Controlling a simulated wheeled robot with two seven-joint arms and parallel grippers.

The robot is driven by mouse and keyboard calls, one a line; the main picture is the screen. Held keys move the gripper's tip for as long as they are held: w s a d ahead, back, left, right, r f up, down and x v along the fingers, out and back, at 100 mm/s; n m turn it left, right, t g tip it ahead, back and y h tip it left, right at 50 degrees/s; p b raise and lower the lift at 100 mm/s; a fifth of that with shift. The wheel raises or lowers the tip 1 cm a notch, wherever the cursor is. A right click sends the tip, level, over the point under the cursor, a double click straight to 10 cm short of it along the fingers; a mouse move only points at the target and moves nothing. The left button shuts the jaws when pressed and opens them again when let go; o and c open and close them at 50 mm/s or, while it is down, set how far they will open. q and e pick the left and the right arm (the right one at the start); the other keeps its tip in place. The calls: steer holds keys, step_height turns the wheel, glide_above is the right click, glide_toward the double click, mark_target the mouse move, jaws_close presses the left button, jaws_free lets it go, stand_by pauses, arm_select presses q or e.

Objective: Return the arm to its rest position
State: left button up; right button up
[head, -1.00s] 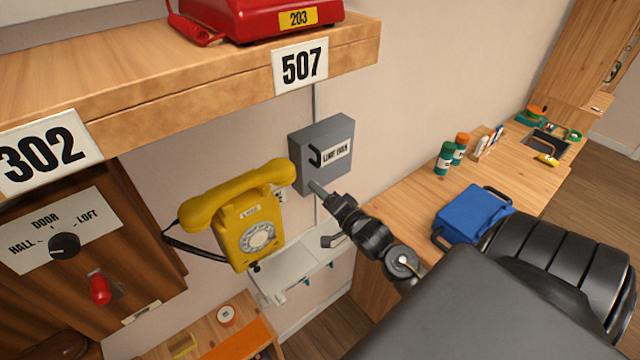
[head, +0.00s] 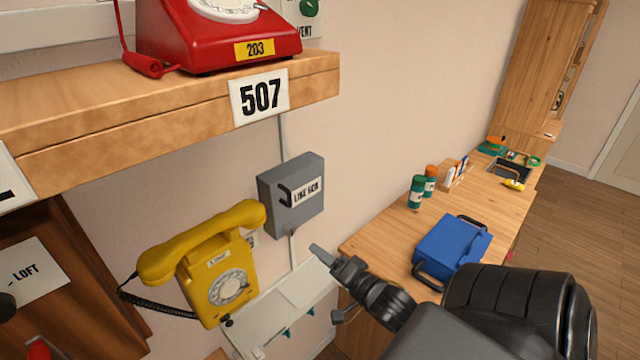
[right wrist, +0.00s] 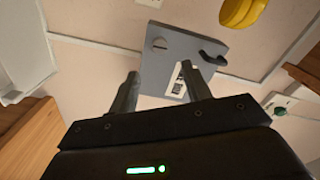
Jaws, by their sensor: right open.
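My right gripper (head: 330,258) is in front of the wall, below and to the right of the grey line box (head: 291,195) in the head view. In the right wrist view its two fingers (right wrist: 162,90) are spread apart with nothing between them. The line box (right wrist: 183,50) with its dark hook shows beyond the fingers, apart from them. My right arm (head: 440,320) comes in from the lower right. My left gripper is not in view.
A yellow dial phone (head: 212,265) hangs left of the line box. A red phone (head: 205,35) sits on the wooden shelf (head: 150,110) above. A side counter (head: 385,225) at right holds a blue case (head: 452,248) and small bottles. A white ledge (head: 300,295) lies below the box.

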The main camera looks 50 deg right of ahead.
stand_by(0.3)
steer(key=s+d+f+n+g+h+b, duration=0.1)
steer(key=s+f+n+g, duration=0.35)
steer(key=f, duration=1.45)
steer(key=s+f+n+g+b, duration=0.25)
steer(key=f+n+g, duration=0.2)
steer(key=f, duration=1.35)
steer(key=s+a+f+n+g+b, duration=0.2)
steer(key=s+a+f, duration=0.2)
steer(key=s+f, duration=0.5)
steer(key=s+a+f+n+g+y+b, duration=0.1)
steer(key=s+a+f+n+g+b, duration=0.1)
steer(key=s+f, duration=0.7)
steer(key=s+a+f+n+g+b, duration=0.2)
steer(key=s+a+f+g, duration=0.2)
steer(key=f, duration=0.9)
steer(key=shift+s+a+b, duration=0.4)
steer(key=shift+s+a, duration=1)
steer(key=shift+s, duration=1)
